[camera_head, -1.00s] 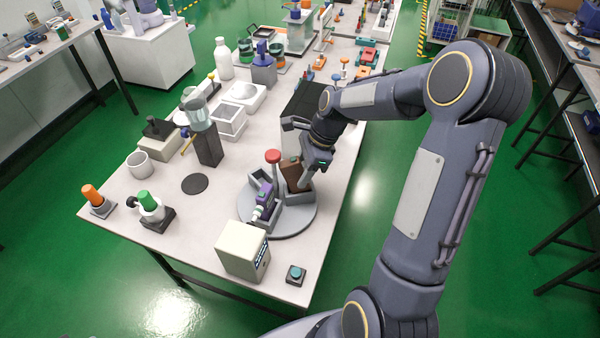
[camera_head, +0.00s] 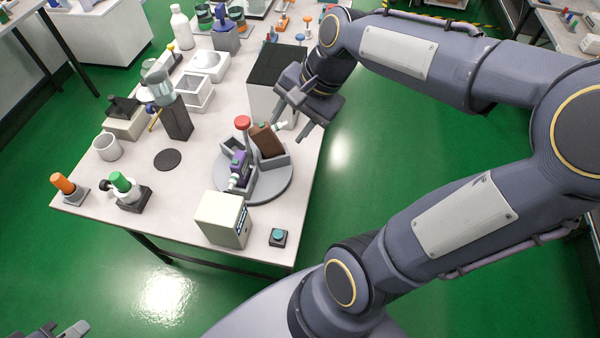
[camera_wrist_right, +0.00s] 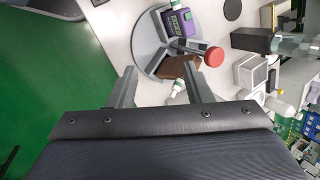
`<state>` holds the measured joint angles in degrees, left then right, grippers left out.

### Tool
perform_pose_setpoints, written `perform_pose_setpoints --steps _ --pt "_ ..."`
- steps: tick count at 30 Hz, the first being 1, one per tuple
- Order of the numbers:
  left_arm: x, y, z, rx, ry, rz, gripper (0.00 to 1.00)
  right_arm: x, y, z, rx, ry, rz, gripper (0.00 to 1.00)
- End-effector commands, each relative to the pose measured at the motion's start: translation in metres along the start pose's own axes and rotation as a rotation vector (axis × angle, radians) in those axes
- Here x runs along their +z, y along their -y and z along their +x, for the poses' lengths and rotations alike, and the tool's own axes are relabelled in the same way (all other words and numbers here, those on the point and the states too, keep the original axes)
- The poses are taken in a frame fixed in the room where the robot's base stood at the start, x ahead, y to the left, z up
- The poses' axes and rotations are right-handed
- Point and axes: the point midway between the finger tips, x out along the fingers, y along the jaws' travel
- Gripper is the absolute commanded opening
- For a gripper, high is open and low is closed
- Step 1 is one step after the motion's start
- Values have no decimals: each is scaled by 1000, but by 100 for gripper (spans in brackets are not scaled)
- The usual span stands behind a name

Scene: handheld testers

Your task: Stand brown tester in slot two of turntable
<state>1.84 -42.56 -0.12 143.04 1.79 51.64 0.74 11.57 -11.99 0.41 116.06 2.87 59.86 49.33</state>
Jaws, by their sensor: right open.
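The brown tester (camera_head: 266,141) leans in a compartment on the far side of the grey turntable (camera_head: 268,190), its pale nozzle pointing right. A purple tester (camera_head: 239,163) sits in the near-left compartment. Slot numbers cannot be read. My right gripper (camera_head: 291,117) is open and empty, up and right of the brown tester, apart from it; its spread fingers also show in the right wrist view (camera_wrist_right: 163,72). Part of my left gripper (camera_head: 62,331) shows at the bottom left corner.
The red knob (camera_head: 243,122) stands on a post at the turntable's middle. A beige box (camera_head: 222,218) and a small teal-button box (camera_head: 278,237) are in front. A black-topped white box (camera_head: 274,72) stands behind. A dark round pad (camera_head: 167,159) lies left. The table's right edge is close.

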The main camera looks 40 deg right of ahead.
Motion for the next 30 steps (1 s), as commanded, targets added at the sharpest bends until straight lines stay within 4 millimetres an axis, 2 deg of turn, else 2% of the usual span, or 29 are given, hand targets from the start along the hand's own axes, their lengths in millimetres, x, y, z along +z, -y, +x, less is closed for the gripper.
perform_pose_setpoints --steps 1,6,9,12,17,30 --pt "0 0 0 0 0 0 0 19 -12 -5 -30 -20 -142 45" --pt "0 0 0 0 0 0 0 66 -51 -2 -96 -91 -610 45" --pt "0 0 0 0 0 0 0 83 -68 4 -118 -129 -810 45" --pt "0 0 0 0 0 0 0 94 -78 10 -130 -154 -937 45" --pt "0 0 0 0 0 0 0 98 -84 14 -135 -168 -1009 45" --pt "0 0 0 0 0 0 0 98 -83 14 -134 -167 -1007 45"
